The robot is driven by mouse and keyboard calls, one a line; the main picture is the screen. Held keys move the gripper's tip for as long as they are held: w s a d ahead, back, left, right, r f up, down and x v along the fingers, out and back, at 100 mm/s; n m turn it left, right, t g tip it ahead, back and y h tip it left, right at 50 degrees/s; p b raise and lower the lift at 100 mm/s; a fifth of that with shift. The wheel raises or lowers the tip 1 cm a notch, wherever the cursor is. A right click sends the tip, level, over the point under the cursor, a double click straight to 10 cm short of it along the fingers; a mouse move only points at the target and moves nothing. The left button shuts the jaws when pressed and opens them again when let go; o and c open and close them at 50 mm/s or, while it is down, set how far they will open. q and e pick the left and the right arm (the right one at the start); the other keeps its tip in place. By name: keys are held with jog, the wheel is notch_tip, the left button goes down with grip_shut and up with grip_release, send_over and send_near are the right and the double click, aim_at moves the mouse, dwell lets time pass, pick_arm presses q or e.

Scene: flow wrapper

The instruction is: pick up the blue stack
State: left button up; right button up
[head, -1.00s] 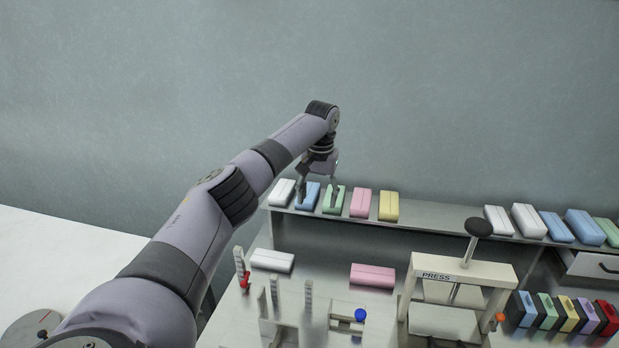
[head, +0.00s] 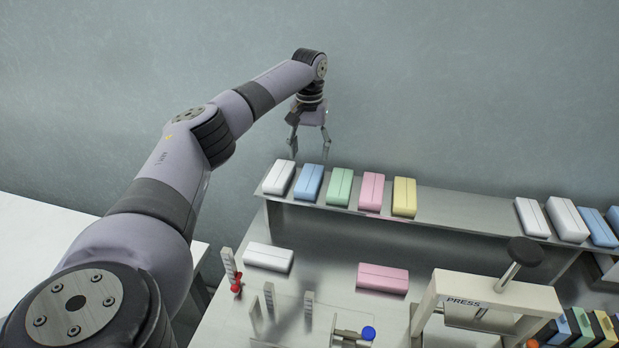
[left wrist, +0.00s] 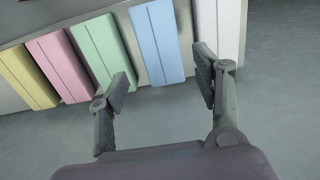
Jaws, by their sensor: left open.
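The blue stack (head: 310,183) lies on the raised shelf between a white stack (head: 279,178) and a green stack (head: 339,187). It also shows in the left wrist view (left wrist: 158,42), ahead of the fingers and between them. My left gripper (head: 308,158) is open and empty, above the back of the shelf near the blue stack. In the left wrist view its fingers (left wrist: 163,85) are spread, with the left fingertip near the green stack and the right one near the white stack. My right gripper is not in view.
Pink (head: 371,192) and yellow (head: 404,198) stacks continue the shelf row. More stacks stand at the shelf's right. Below are a white stack (head: 268,257), a pink stack (head: 382,278) and a press (head: 495,295). The wall is behind the shelf.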

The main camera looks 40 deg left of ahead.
aim_at(310, 177)
pick_arm(q)
notch_tip(310, 177, down, 3)
jog(key=shift+w+f, duration=0.1)
jog(key=shift+w, duration=0.05)
jog(key=shift+f+p, duration=0.4)
jog(key=shift+f, duration=0.45)
notch_tip(310, 177, down, 4)
jog(key=shift+r+p, duration=0.15)
jog(key=shift+p, duration=0.75)
jog(key=shift+f, duration=0.45)
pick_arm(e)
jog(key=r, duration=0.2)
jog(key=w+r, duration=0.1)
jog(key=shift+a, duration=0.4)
pick_arm(q)
jog(key=c, duration=0.6)
jog(key=shift+c, duration=0.2)
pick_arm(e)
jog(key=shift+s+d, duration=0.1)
